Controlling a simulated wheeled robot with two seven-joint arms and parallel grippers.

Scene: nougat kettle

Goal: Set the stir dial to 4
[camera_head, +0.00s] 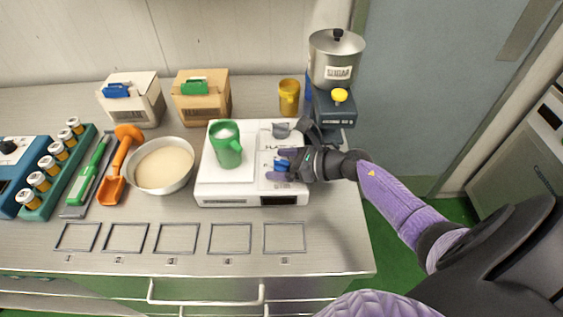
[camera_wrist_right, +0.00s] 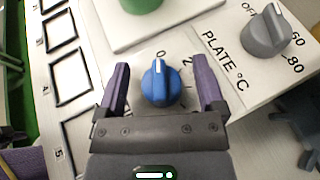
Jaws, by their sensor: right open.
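The stir dial is a blue knob (camera_wrist_right: 160,83) with a white pointer line, on the top face of the white hot plate (camera_head: 210,188). In the right wrist view its pointer is at or near the 0 mark, with a 2 printed to the right; further marks are hidden. In the head view the blue dial (camera_head: 281,164) is partly covered by my right gripper (camera_head: 288,164). My right gripper (camera_wrist_right: 162,85) is open, with one purple finger on each side of the dial; contact cannot be told. My left gripper is not in view.
A grey plate-temperature dial (camera_wrist_right: 266,34) sits beside the blue one. A green mug (camera_head: 228,152) stands on the heating plate. A bowl (camera_head: 161,187) is at left, a yellow cup (camera_head: 289,97) behind, and a metal pot (camera_head: 336,56) at back right. Empty marked frames line the front.

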